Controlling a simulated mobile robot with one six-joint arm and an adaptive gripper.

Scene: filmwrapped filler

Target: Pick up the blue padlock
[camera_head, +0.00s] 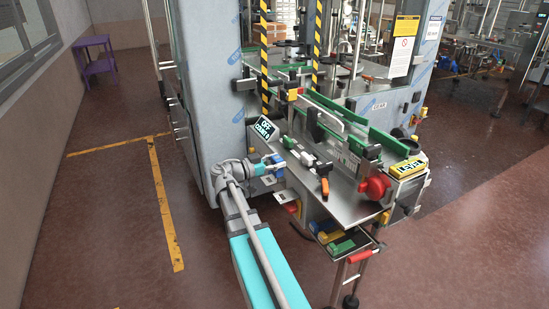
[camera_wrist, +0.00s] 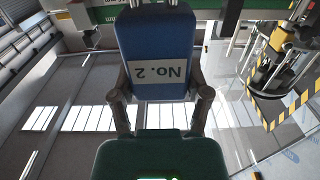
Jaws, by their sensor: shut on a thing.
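The blue padlock (camera_wrist: 156,38) fills the upper middle of the wrist view, with a white label reading "No. 2" upside down. My gripper (camera_wrist: 161,98) has its two grey fingers at the left and right sides of the padlock's lower part and is shut on it. In the head view my gripper (camera_head: 268,168) is at the left end of the machine's steel table (camera_head: 325,207), near its edge. The blue padlock is small there and partly hidden by my gripper. Its shackle is not clearly visible.
Orange and black handles (camera_head: 324,186), a red wheel (camera_head: 375,186) and green conveyor rails (camera_head: 340,105) are to the right. Colored bins (camera_head: 340,243) hang below the table.

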